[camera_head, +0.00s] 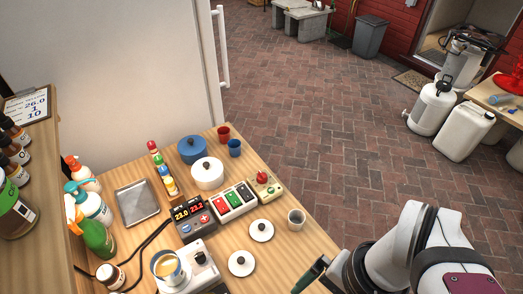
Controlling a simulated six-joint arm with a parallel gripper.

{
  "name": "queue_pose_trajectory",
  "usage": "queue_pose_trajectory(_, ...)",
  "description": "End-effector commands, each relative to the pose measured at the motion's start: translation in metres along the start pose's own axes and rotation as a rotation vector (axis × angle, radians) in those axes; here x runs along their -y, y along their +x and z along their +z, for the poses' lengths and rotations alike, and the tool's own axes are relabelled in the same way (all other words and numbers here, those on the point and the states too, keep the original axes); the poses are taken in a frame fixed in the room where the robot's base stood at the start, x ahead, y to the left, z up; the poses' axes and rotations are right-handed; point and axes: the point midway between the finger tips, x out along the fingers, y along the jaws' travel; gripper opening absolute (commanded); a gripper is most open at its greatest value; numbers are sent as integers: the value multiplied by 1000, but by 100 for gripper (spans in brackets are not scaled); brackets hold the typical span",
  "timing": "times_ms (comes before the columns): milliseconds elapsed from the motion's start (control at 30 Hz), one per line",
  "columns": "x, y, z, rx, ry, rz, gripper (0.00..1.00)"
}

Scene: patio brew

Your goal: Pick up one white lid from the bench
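One lid (261,227) lies right of the middle, below the button box. The other lid (237,267) lies nearer the front, right of the burner. My gripper (309,275) is at the bottom edge, right of the nearer lid and apart from both. Only a dark finger part of it shows, and the rest is cut off or hidden, so I cannot tell its opening.
A grey cup (296,219) stands at the bench's right edge. A white pot (207,177), blue pot (192,151), button box (234,201), display unit (191,222) and burner with a pan (168,268) surround the lids. Bottles (98,236) stand at left.

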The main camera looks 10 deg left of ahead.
Motion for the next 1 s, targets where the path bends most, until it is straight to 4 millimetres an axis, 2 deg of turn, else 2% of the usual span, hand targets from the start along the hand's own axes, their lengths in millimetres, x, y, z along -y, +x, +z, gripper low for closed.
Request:
queue_pose_trajectory(67,14,10,-13,151,100,-31,100)
queue_pose_trajectory(167,37,32,-42,376,275,-126,100)
queue_pose_trajectory(233,49,53,-67,516,406,-208,100)
queue_pose_trajectory(400,56,112,-119,755,691,-402,100)
queue_pose_trajectory(500,55,137,-134,822,793,-473,100)
queue_pose_trajectory(667,62,157,-135,854,842,-508,100)
queue_pose_trajectory(900,108,196,-103,854,839,-500,100)
queue_pose_trajectory(1000,121,206,-95,853,838,-502,100)
